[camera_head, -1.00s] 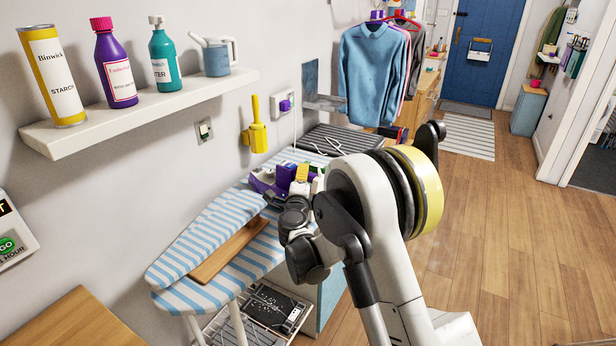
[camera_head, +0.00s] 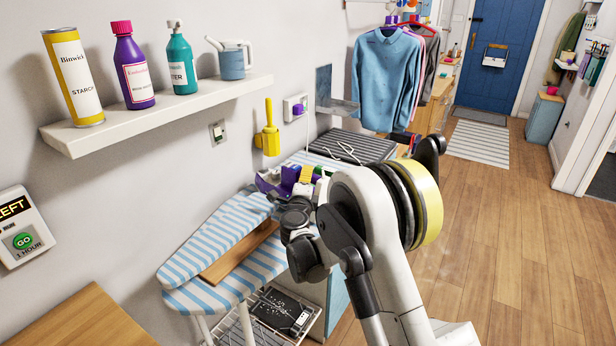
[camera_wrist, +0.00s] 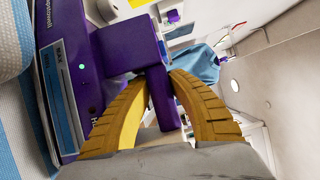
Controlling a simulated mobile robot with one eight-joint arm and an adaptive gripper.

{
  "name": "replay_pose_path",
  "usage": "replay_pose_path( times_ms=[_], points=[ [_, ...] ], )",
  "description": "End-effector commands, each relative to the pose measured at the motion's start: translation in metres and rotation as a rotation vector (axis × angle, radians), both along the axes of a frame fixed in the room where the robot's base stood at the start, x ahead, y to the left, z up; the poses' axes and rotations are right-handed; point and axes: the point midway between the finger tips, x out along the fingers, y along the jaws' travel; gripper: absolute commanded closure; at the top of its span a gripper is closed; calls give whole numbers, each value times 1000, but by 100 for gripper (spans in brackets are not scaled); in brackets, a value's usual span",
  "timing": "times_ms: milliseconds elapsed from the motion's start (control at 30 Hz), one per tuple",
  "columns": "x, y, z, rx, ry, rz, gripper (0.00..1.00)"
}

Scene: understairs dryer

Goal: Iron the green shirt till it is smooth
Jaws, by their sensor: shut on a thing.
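My gripper (camera_wrist: 161,80) has its yellow fingers shut around the purple handle of the iron (camera_wrist: 65,85) in the wrist view. The iron is purple with a blue water window, a MAX mark and a small green light. In the head view the iron (camera_head: 270,180) is at the far end of the blue-and-white striped ironing board (camera_head: 200,296), largely hidden by my arm. Whether its sole touches the board cannot be told. I cannot make out a green shirt lying on the board; my arm hides part of it.
A shelf (camera_head: 160,122) with bottles and a jug is on the left wall. A blue shirt (camera_head: 390,75) hangs on a rail at the back. A wooden top (camera_head: 85,330) is near left. The wooden floor (camera_head: 500,240) to the right is clear.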

Motion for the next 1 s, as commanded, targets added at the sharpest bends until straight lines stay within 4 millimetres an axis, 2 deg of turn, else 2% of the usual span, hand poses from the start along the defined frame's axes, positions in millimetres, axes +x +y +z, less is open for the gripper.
replay_pose_path(
  times_ms=[500, 867, 1000],
  points=[
    [-28, -39, 0, 3, 1, -4, 100],
    [-30, -41, 1, 2, 1, -3, 100],
    [-34, -48, 2, 2, 0, -3, 100]
  ],
)
